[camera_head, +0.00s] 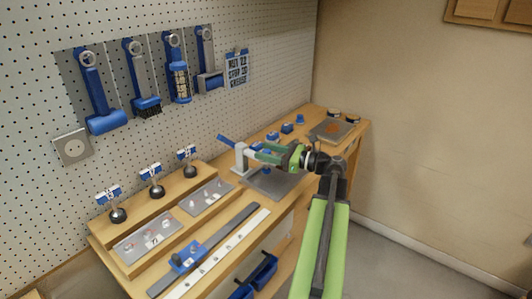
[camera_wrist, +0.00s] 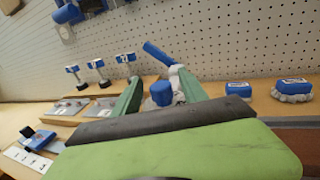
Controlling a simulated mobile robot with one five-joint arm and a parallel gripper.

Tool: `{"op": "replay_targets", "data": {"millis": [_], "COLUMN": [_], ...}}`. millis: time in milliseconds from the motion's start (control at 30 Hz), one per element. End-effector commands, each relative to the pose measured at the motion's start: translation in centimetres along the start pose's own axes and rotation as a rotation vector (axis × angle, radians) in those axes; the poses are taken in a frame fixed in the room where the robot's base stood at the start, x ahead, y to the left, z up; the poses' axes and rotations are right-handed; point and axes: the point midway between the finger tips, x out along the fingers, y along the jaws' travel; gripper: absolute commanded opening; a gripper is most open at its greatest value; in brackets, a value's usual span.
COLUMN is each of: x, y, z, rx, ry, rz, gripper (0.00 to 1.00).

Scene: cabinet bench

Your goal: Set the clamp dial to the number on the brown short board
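My gripper (camera_head: 258,153) is over the bench, pointing left towards a pale post with a slanted blue handle (camera_head: 228,140). In the wrist view its two green fingers (camera_wrist: 157,74) are spread apart. A round blue knob (camera_wrist: 161,93) shows between them, with a gap on each side; I cannot tell whether it lies in the fingers' reach. The blue handle (camera_wrist: 158,55) rises beyond the fingers. I cannot tell surely which part is the clamp dial. No brown short board with a readable number shows; a brownish flat piece (camera_head: 333,129) lies at the bench's far end.
Three dark round-based holders with small cards (camera_head: 153,190) stand on a wooden ledge at left. Grey plates (camera_head: 147,240) and a ruler with a blue slider (camera_head: 187,258) lie in front. Blue blocks (camera_head: 287,128) stand behind the gripper. Blue tools (camera_head: 95,95) and a paper note (camera_head: 237,68) hang on the pegboard.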

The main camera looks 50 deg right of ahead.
Motion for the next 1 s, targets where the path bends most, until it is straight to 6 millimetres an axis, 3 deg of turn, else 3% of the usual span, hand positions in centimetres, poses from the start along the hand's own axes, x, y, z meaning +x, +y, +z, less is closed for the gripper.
{"op": "replay_targets", "data": {"millis": [267, 367, 800, 1000], "x": [-0.2, -1.2, -12.9, -16.5], "y": [0.0, -0.1, -0.2, -0.1], "z": [0.0, 0.0, 0.0, 0.0], "rx": [0.0, 0.0, 0.0, 0.0], "ry": [0.0, 0.0, 0.0, 0.0], "rz": [-0.002, -0.004, -0.006, -0.003], "gripper": [0.5, 0.5, 0.5, 0.5]}}
